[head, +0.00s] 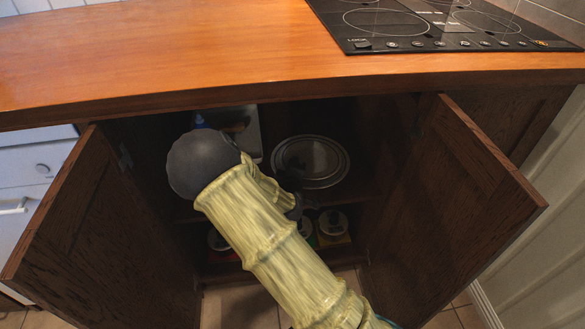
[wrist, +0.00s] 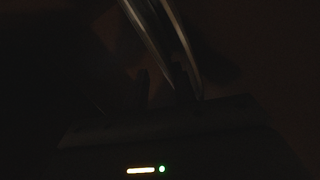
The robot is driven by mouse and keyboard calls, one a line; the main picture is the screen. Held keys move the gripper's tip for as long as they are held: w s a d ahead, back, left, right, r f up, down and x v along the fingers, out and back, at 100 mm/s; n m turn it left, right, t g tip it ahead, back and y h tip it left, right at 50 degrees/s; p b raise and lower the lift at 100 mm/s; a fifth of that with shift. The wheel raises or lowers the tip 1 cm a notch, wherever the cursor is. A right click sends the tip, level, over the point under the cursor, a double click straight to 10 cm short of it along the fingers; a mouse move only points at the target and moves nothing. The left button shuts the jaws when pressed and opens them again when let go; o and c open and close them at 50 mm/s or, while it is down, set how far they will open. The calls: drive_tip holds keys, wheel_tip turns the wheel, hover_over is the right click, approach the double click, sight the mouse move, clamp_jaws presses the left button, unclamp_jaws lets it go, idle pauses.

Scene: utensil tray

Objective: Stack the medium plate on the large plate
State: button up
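A round grey plate (head: 318,182) shows on the upper shelf inside the open cabinet. A broad pale rim surrounds a darker round middle; I cannot tell whether this is one plate or two. My arm reaches into the cabinet from below, and my gripper (head: 293,186) is a dark shape by the plate's lower left edge, mostly hidden. The wrist view is very dark. Two pale curved edges, seemingly plate rims (wrist: 187,55), run down toward the gripper there. Whether the fingers are closed on a rim cannot be made out.
Open cabinet doors stand at the left (head: 95,235) and right (head: 460,205). The wooden countertop (head: 200,55) with a black cooktop (head: 430,25) overhangs the opening. A pale box-like item (head: 250,135) is left of the plate. Several small items, including a jar (head: 333,224), stand on the lower shelf.

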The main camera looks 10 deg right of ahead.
idle(0.3)
drive_tip(key=shift+s+a, duration=0.2)
drive_tip(key=shift+s, duration=0.05)
drive_tip(key=p+v, duration=1.4)
drive_tip(key=v, duration=0.2)
drive_tip(key=shift+s+r, duration=0.15)
drive_tip(key=shift+s, duration=0.25)
